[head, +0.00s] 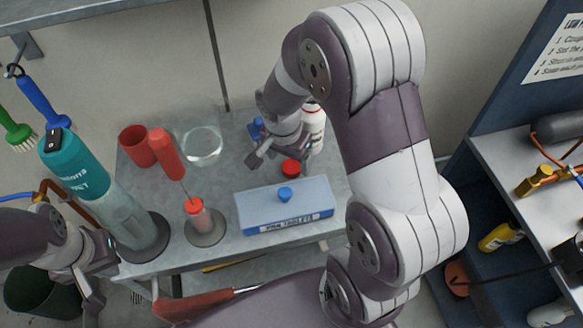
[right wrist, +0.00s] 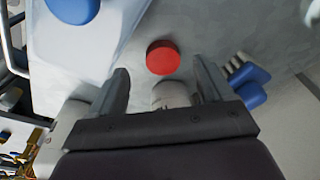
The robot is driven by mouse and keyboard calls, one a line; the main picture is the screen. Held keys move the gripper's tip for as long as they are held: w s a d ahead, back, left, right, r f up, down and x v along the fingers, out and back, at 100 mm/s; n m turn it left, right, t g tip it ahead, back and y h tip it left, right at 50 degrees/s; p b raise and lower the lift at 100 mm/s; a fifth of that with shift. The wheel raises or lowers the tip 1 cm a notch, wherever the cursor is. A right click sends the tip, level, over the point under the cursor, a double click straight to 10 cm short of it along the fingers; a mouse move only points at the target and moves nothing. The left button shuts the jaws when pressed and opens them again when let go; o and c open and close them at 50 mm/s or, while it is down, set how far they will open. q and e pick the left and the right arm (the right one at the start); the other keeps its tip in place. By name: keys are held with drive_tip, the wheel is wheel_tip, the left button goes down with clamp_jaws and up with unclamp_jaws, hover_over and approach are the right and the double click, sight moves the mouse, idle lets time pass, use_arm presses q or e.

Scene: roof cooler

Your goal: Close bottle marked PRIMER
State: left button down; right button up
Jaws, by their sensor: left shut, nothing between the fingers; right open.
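A white bottle (head: 313,128) with red print stands on the grey bench, partly behind my right arm; I cannot read PRIMER on it, and its mouth is hidden. A red cap (head: 291,168) lies on the bench in front of it, and also shows beyond the fingers in the right wrist view (right wrist: 162,57). My right gripper (head: 276,156) is open above the bench near the cap. A pale rounded thing (right wrist: 170,95) shows between its fingers; I cannot tell whether it is the bottle's neck. My left gripper (head: 88,292) is shut and empty at lower left.
A blue-grey box (head: 262,210) with a blue knob is near the bench's front edge. A blue thing (right wrist: 252,84) lies beside the right gripper. Red containers (head: 136,147), a clear dish (head: 203,145) and a tall teal canister (head: 80,168) are to the left.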

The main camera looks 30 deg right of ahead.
sight(292, 166)
drive_tip(key=f+b, duration=0.1)
drive_tip(key=f, duration=0.2)
drive_tip(key=w+d+f+b, duration=0.1)
drive_tip(key=shift+f+b, duration=0.15)
drive_tip(key=shift+b, duration=0.15)
drive_tip(key=shift+r, duration=0.2)
drive_tip(key=shift+c, duration=0.3)
drive_tip(key=c, duration=1)
drive_tip(key=shift+c, duration=0.2)
drive_tip(key=shift+r, duration=0.1)
